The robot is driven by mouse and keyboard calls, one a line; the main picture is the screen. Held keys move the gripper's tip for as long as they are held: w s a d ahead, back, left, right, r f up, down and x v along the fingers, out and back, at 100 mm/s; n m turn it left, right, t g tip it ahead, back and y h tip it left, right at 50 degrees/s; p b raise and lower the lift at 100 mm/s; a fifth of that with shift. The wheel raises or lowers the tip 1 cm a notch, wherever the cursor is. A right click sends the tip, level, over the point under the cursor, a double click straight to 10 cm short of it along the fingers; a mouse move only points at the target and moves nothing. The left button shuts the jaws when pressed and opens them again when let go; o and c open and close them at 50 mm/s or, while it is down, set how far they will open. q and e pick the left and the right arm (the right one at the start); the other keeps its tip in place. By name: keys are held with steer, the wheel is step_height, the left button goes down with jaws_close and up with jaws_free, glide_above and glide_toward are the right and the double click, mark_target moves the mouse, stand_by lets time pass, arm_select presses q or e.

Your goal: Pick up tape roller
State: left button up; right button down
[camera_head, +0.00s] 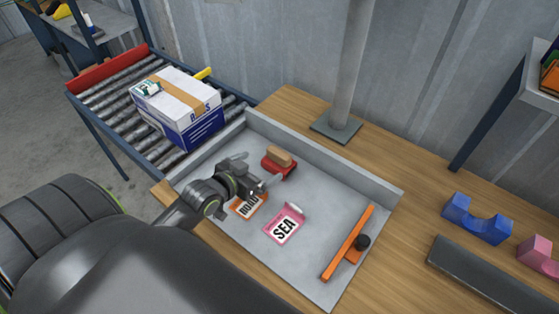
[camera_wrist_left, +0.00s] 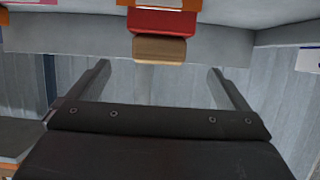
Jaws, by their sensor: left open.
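The tape roller (camera_head: 279,162), red with a tan block-like top, sits in the grey tray (camera_head: 318,165) near its back wall. It also shows at the top middle of the left wrist view (camera_wrist_left: 160,32). My left gripper (camera_head: 252,173) is over the tray, just left of the tape roller and apart from it. In the left wrist view my left gripper's (camera_wrist_left: 158,70) two fingers are wide apart with nothing between them. My right gripper is not in view.
An orange ROAD card (camera_head: 247,208), a pink SEA card (camera_head: 285,228) and an orange bar with a black knob (camera_head: 348,243) lie in the tray. A metal post (camera_head: 347,70) stands behind it. A white-and-blue box (camera_head: 180,108) rests on the roller conveyor at left.

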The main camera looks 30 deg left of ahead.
mark_target(275, 158)
arm_select(q)
steer(key=x, duration=0.5)
steer(key=shift+w+f, duration=0.2)
steer(key=shift+w, duration=0.4)
steer(key=shift+w+d+p, duration=0.1)
steer(key=shift+w+p, duration=0.2)
steer(key=shift+w, duration=0.05)
steer(key=shift+p+x, duration=0.4)
steer(key=shift+x, duration=1.95)
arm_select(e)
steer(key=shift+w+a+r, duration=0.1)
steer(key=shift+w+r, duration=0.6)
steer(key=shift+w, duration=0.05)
arm_select(q)
steer(key=c, duration=1)
